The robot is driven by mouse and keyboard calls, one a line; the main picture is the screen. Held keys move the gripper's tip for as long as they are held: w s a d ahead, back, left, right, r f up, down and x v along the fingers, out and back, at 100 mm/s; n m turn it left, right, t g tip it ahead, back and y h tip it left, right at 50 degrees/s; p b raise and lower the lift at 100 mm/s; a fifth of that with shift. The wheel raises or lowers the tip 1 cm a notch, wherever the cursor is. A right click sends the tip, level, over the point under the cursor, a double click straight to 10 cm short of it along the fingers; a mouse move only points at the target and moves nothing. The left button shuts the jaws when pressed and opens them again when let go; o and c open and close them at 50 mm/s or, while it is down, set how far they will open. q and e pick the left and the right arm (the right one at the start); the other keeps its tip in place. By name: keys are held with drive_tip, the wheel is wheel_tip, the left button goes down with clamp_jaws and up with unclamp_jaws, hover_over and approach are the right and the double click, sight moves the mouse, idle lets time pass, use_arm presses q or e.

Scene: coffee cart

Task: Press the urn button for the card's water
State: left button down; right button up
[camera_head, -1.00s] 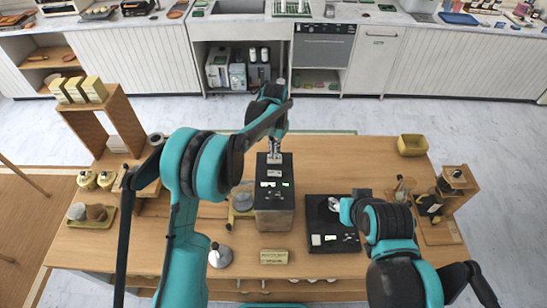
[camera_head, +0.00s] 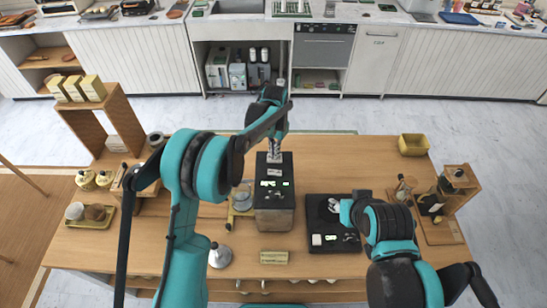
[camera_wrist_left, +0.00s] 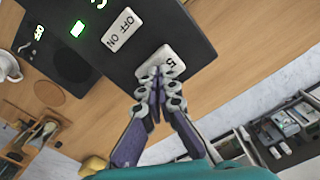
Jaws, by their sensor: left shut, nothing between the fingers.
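The urn (camera_head: 274,218) is a box with a dark top and a brownish front, standing mid-counter. My left gripper (camera_head: 274,158) is over the urn's far end, shut and empty. In the left wrist view its fingertips (camera_wrist_left: 160,78) are at the edge of the 5 plate; contact is unclear. A small yellowish card (camera_head: 274,257) stands before the urn, its text unreadable. My right gripper (camera_head: 335,206) is over a black tray, its fingers unclear.
A yellow bin (camera_head: 413,145) is at back right. The counter behind the urn is mostly clear.

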use_arm(q)
drive_tip(key=shift+f+b, duration=0.35)
drive_tip(key=shift+f, duration=0.15)
drive_tip(key=shift+r, duration=0.15)
drive_tip(key=shift+r+p, duration=0.6)
drive_tip(key=shift+r, duration=0.5)
drive_tip(key=shift+f+b, duration=1)
drive_tip(key=shift+f, duration=0.25)
idle(1.2)
drive_tip(key=shift+r, duration=0.2)
drive_tip(key=shift+r+p, duration=0.65)
drive_tip(key=shift+r, duration=0.4)
